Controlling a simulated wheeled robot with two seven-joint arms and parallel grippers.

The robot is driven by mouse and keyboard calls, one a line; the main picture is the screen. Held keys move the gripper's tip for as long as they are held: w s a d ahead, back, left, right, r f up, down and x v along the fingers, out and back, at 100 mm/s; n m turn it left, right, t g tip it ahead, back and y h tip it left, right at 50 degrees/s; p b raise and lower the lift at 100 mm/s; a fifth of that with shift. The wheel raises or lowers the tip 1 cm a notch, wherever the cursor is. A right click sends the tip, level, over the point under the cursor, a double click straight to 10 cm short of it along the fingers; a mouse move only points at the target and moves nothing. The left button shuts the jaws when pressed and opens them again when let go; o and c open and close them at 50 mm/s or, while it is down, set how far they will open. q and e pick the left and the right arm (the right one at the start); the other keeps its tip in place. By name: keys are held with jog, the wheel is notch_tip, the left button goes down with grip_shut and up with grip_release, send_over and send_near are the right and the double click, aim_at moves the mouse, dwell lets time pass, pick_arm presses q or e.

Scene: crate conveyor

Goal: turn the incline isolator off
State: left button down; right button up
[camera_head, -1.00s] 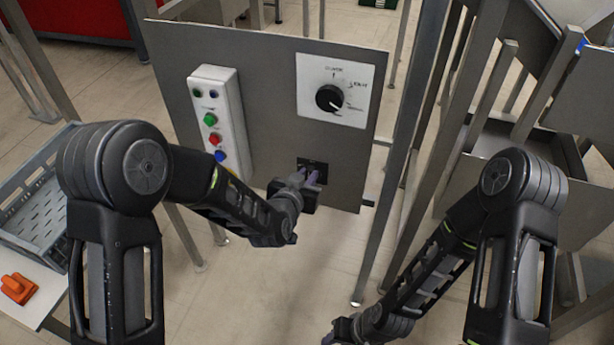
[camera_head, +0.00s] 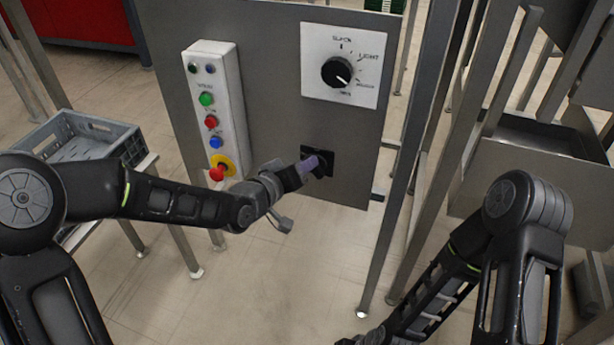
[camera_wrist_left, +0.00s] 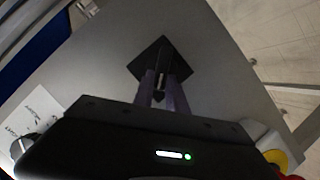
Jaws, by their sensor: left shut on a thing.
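The incline isolator is a black square plate (camera_head: 327,156) with a small dark handle, low on the right of the grey panel. My left gripper (camera_head: 315,163) reaches it from the left, its purple fingers shut on the handle and hiding much of it. In the left wrist view the plate (camera_wrist_left: 160,50) looks like a diamond. There the handle (camera_wrist_left: 160,80) stands upright between the fingers (camera_wrist_left: 162,88), slanted relative to the plate's edges. My right forearm enters at the lower right of the head view; its fingers are out of frame.
Metal posts (camera_head: 425,150) stand to the right. A grey crate (camera_head: 125,146) stands at left.

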pick_arm(q)
jog(key=shift+w+a+f+n+t+h, duration=0.1)
jog(key=shift+a+f+n+t+h, duration=0.2)
jog(key=shift+n+h, duration=0.75)
jog(key=shift+w+a+f+n+t+h, duration=0.1)
jog(key=shift+f+n+t+h, duration=0.2)
jog(key=shift+n, duration=1.45)
jog(key=shift+a+f+n+t+h, duration=0.2)
jog(key=shift+f+n+h, duration=0.35)
jog(key=shift+n, duration=0.85)
pick_arm(e)
jog(key=shift+f, duration=0.3)
pick_arm(q)
jog(key=shift+d+r, duration=0.1)
jog(key=shift+r, duration=0.05)
jog(key=c, duration=1.3)
grip_release()
jog(key=shift+c, duration=0.2)
jog(key=p+v, duration=0.1)
jog(key=v, duration=0.6)
jog(key=shift+s+a, duration=0.25)
jog(key=shift+s, duration=0.05)
pick_arm(e)
jog(key=shift+r, duration=0.65)
